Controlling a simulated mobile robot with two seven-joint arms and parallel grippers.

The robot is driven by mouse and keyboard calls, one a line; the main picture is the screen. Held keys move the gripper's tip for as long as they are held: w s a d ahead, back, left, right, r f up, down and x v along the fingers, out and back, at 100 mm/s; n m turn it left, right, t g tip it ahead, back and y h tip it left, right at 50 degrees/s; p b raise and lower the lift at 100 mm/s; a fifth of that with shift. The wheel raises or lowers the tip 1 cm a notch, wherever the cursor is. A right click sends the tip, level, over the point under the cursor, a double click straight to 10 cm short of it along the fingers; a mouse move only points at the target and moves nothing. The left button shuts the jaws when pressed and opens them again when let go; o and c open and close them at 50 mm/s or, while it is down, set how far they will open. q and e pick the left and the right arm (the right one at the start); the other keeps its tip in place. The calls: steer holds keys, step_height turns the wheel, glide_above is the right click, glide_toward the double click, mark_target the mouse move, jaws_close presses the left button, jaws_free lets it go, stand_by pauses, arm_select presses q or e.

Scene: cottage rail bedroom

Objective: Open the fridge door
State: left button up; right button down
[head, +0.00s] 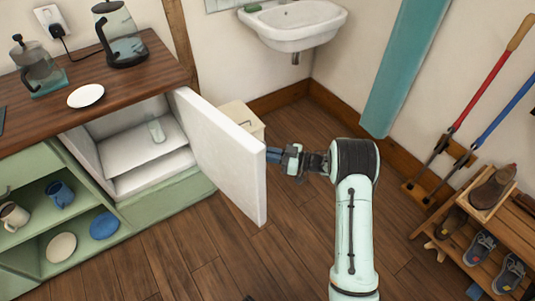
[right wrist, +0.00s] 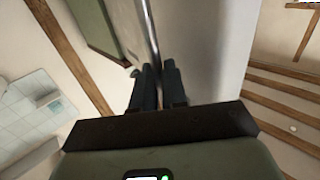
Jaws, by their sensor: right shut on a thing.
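The small white fridge (head: 88,158) sits under the wooden counter. Its door (head: 222,150) stands wide open, swung out to the right, with its inner face toward the head camera. The shelved inside shows, with a small clear item (head: 156,130) on a shelf. My right gripper (head: 270,156) is at the outer side of the door, near its free edge. In the right wrist view its dark fingers (right wrist: 156,75) are closed around a thin silvery upright part beside the door panel (right wrist: 215,50), apparently the handle. The head view hides that grip behind the door. My left gripper is out of view.
A pale bin (head: 243,117) stands behind the door by the wall. A sink (head: 293,22) hangs at the back. A shoe rack (head: 490,235) and long-handled tools (head: 490,75) are at the right. Wooden floor (head: 215,255) in front is clear.

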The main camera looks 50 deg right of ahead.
steer(key=shift+w+a+r, duration=0.2)
steer(key=shift+w, duration=0.1)
steer(key=c, duration=1.5)
jaws_free()
steer(key=o, duration=0.3)
steer(key=shift+w+f, duration=0.15)
steer(key=shift+w, duration=0.05)
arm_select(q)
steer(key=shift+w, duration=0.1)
arm_select(e)
steer(key=shift+o, duration=0.2)
steer(key=shift+s, duration=0.2)
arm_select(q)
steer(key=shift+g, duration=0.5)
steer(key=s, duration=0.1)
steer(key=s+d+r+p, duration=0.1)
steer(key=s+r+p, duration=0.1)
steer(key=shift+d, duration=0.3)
arm_select(e)
steer(key=v, duration=1.3)
steer(key=shift+s+d, duration=0.15)
